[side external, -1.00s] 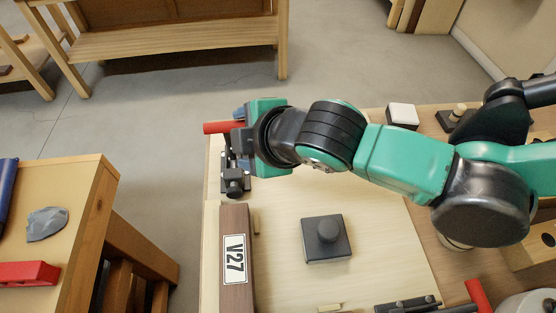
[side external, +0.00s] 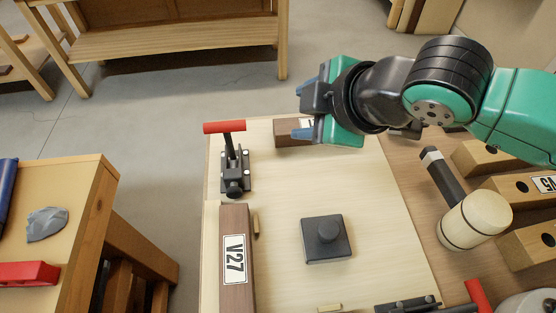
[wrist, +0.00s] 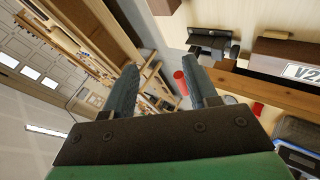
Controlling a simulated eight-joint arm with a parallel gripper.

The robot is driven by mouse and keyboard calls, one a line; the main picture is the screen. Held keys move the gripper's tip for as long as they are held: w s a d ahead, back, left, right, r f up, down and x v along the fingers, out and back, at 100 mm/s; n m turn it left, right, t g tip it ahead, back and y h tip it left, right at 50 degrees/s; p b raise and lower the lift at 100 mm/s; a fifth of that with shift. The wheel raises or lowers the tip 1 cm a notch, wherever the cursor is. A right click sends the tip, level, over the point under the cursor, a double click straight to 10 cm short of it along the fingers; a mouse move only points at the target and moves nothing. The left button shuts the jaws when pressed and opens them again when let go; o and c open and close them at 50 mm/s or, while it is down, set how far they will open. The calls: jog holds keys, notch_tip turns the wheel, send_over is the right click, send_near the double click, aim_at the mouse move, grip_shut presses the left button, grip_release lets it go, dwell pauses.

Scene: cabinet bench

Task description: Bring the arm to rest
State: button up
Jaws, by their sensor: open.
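My gripper (side external: 303,104) is up at the back of the board in the side view, to the right of the red-handled toggle clamp (side external: 232,155) and apart from it. Its two blue-grey fingers are spread with nothing between them. In the wrist view my gripper (wrist: 161,76) also shows open and empty, and the clamp's red handle (wrist: 180,83) appears beyond the fingers. The clamp's handle stands up, with its red grip level at the top. Part of a brown block (side external: 293,133) is hidden behind my gripper.
A mallet (side external: 474,220) and wooden blocks with holes (side external: 525,188) lie on the right. A side table (side external: 75,220) stands left, across a gap.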

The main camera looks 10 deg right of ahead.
jog(key=s+d+m+h, duration=0.1)
jog(key=d+m+h, duration=0.1)
jog(key=d+m, duration=0.6)
jog(key=s+d+m+g+h, duration=0.1)
jog(key=d+m, duration=0.8)
jog(key=d, duration=1)
jog(key=shift+s+d+f+h, duration=0.15)
jog(key=shift+s+d+h, duration=0.05)
jog(key=shift+s+h, duration=0.2)
